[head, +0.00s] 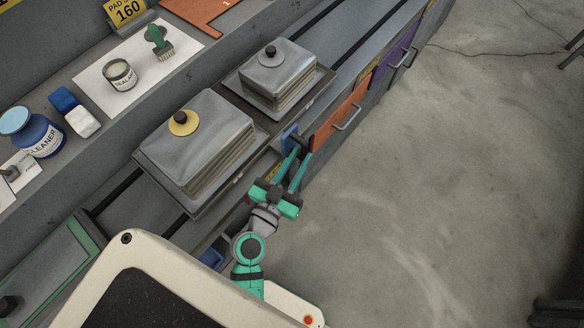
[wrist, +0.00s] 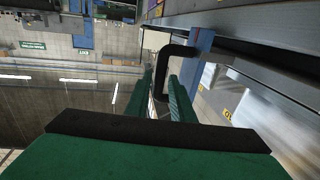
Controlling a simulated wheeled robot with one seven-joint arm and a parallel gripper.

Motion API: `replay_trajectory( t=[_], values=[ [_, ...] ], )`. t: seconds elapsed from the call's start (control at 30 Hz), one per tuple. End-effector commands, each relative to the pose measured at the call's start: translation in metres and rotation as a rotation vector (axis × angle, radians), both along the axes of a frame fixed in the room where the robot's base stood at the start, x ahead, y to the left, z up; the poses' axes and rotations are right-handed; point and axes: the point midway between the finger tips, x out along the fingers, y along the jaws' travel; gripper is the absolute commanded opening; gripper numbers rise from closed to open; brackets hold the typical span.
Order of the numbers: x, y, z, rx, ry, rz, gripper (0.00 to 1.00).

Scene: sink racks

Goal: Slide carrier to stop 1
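The carrier looks like a dark two-part tray (head: 319,88) on black rails along the counter. It bears a grey lidded stack (head: 205,140) with a yellow-ringed knob and a smaller grey stack (head: 280,72) with a black knob. A blue bracket (head: 289,137) with a black handle sits at its front side. In the wrist view the black handle (wrist: 172,52) hangs from the blue bracket (wrist: 202,45). My gripper (head: 297,155) is open at the handle, its green fingers (wrist: 160,92) apart with the handle's lower end between them. Contact cannot be told.
A yellow label (head: 273,172) is on the front edge. Drawers with an orange front (head: 338,118) and a purple front (head: 395,58) line the counter.

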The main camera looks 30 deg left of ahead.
Motion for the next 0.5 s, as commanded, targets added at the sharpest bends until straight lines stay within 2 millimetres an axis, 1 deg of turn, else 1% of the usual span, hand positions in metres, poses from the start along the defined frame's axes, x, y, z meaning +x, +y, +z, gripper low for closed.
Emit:
replay_trajectory(
  t=[0.03, 0.2, 0.33, 0.5],
  values=[
    [-0.008, 0.000, -0.001, -0.001, 0.003, 0.001, 0.22],
    [-0.027, 0.000, 0.000, 0.000, 0.002, 0.000, 0.22],
    [-0.035, 0.000, 0.000, 0.000, 0.001, 0.000, 0.22],
    [-0.037, 0.000, 0.000, 0.001, 0.000, 0.000, 0.22]
  ],
)
